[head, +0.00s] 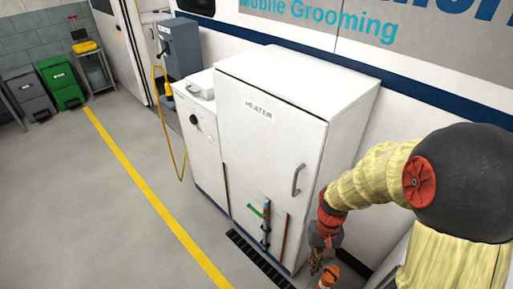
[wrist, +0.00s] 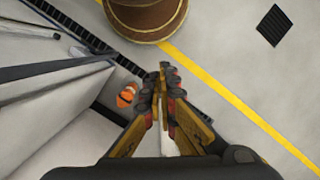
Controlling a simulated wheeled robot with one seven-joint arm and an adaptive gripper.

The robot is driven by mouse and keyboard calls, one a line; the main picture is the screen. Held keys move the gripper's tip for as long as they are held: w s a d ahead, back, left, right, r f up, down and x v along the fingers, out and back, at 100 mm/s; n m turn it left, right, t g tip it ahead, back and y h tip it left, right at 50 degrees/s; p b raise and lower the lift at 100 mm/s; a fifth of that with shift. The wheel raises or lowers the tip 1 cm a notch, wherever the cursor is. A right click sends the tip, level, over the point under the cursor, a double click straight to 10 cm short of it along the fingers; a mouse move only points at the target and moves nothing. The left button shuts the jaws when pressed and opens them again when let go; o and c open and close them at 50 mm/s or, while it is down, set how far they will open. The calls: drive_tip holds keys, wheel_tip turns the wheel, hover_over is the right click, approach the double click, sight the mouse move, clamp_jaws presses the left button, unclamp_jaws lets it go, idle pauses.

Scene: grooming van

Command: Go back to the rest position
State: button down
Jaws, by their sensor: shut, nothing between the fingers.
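My gripper (head: 318,266) hangs low at the right of the head view, at the end of my arm in its pale yellow cover. It is beside the lower right side of the white cabinet marked "HEATER" (head: 262,160). In the wrist view my gripper (wrist: 162,88) points down over the floor, with its fingers together and nothing held. An orange and white object (head: 328,277) is close by the gripper. It also shows left of the fingers in the wrist view (wrist: 127,95); what it is I cannot tell.
A brown round barrel-like object (wrist: 145,18) stands beyond the fingertips. A dark floor grate (head: 258,262) runs along the cabinet's foot. A yellow line (head: 150,190) crosses the open grey floor. Green (head: 62,82) and grey (head: 28,93) bins stand far left.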

drive_tip(key=s+r+t, duration=0.4)
drive_tip(key=r, duration=0.9)
drive_tip(key=s+r+n+t, duration=0.1)
drive_tip(key=s+r+t, duration=0.2)
drive_tip(key=r, duration=1.1)
drive_tip(key=shift+s+d+r+t+h, duration=0.2)
drive_tip(key=shift+s+d+t+h, duration=0.2)
drive_tip(key=shift+t, duration=0.1)
